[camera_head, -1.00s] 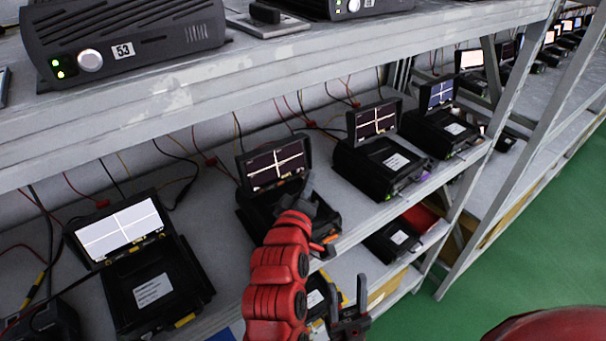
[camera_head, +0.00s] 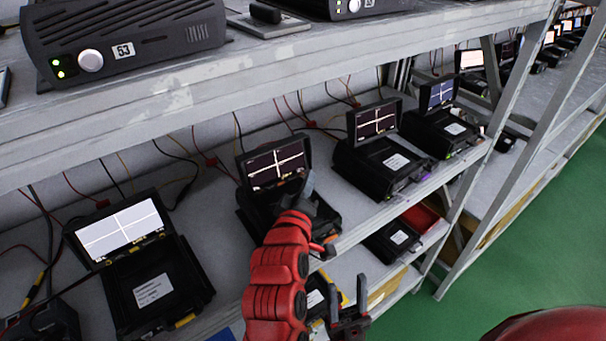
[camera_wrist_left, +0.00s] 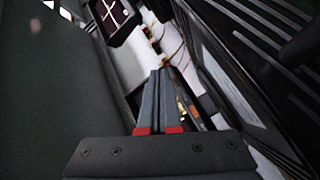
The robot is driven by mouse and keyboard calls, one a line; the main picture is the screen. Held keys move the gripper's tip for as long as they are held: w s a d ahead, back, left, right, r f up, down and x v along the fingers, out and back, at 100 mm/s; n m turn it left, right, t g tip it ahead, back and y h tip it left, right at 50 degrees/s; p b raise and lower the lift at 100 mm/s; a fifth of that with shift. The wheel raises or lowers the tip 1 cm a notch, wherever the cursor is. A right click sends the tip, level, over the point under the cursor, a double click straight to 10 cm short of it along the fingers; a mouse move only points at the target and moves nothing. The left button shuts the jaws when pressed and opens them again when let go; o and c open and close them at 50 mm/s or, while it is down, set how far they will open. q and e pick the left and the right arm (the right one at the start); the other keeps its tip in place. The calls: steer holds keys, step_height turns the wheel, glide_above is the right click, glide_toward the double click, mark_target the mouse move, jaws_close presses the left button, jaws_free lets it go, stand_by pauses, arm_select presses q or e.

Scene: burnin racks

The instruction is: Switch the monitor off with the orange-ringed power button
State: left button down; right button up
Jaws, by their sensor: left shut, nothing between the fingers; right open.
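The monitor (camera_head: 273,168) in front of my left arm has a dark screen with a lit white cross, on a black unit (camera_head: 252,222) on the middle shelf. My left gripper (camera_head: 308,180) is shut and empty, at the lower right corner of this monitor. In the left wrist view the closed fingers (camera_wrist_left: 167,75) reach toward a dark edge with a small orange patch (camera_wrist_left: 193,112) beside them. I cannot make out the orange-ringed button; the fingers may hide it. My right gripper (camera_head: 348,318) is open and empty, low in front of the shelves.
A white-screened monitor (camera_head: 120,228) stands left on its unit, and another dark monitor (camera_head: 376,120) stands right. The upper shelf edge (camera_head: 200,105) runs above my left arm. Cables hang behind. Green floor (camera_head: 520,240) is clear at right.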

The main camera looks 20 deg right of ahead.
stand_by(0.3)
arm_select(q)
steer(key=shift+w+a+f+b, duration=0.1)
steer(key=shift+w+f+b, duration=0.05)
steer(key=shift+w+b, duration=0.3)
steer(key=shift+w+a, duration=0.1)
steer(key=shift+w, duration=0.05)
stand_by(0.3)
steer(key=shift+s+p, duration=0.3)
steer(key=shift+s, duration=0.35)
